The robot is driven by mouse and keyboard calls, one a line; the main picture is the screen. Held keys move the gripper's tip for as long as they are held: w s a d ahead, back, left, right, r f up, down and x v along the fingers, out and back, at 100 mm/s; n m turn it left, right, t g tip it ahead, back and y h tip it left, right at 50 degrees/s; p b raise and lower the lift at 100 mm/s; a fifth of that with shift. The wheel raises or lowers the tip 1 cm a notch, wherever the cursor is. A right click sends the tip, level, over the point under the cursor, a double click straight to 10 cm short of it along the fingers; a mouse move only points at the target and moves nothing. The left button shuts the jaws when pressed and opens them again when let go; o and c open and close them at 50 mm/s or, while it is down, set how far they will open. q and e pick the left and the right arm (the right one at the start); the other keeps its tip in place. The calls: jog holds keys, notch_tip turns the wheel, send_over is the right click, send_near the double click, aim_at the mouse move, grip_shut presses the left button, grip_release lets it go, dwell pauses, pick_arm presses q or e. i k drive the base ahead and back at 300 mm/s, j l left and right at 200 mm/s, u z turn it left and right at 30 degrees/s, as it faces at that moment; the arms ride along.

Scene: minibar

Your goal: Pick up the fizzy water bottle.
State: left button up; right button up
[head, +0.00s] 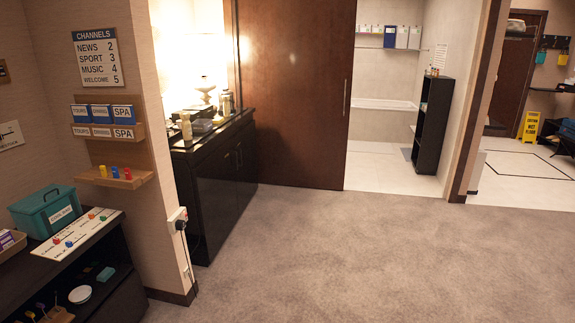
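I cannot make out a bottle that is clearly the fizzy water bottle. Some small upright bottle-like items stand on the dark minibar cabinet (220,185) past the wall corner. One pale item (186,126) is near its front end, and a greyish container (227,101) is further back. They are too small to read any label. Neither of my grippers shows in the head view.
A dark shelf unit at left carries a teal box (46,209) and a white board (78,235). A wall corner with a socket (178,220) juts out. Carpet (340,260) is clear ahead. A brown sliding door (295,90), black rack (432,125) and yellow floor sign (530,126) stand beyond.

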aim_at(226, 108)
jog(key=i+z, duration=0.4)
jog(key=i, duration=1.65)
jog(key=i+u, duration=0.1)
jog(key=i, duration=0.4)
jog(key=i+l+u, duration=0.1)
jog(key=i, duration=0.45)
jog(key=i+l+u, duration=0.1)
jog(key=i, duration=0.4)
jog(key=i+l+u, duration=0.1)
jog(key=i+l, duration=0.15)
jog(key=i, duration=0.25)
jog(key=i+l+u, duration=0.2)
jog(key=i+u, duration=0.25)
jog(key=i+l+u, duration=0.3)
jog(key=u, duration=0.15)
jog(key=i+l+u, duration=0.3)
jog(key=u, duration=0.15)
jog(key=i+l+u, duration=0.15)
jog(key=l+u, duration=0.3)
jog(key=l, duration=0.15)
jog(key=i+l+u, duration=0.1)
jog(key=l+u, duration=0.35)
jog(key=l, duration=0.15)
jog(key=l+u, duration=0.35)
jog(key=l, duration=0.75)
jog(key=i, duration=0.05)
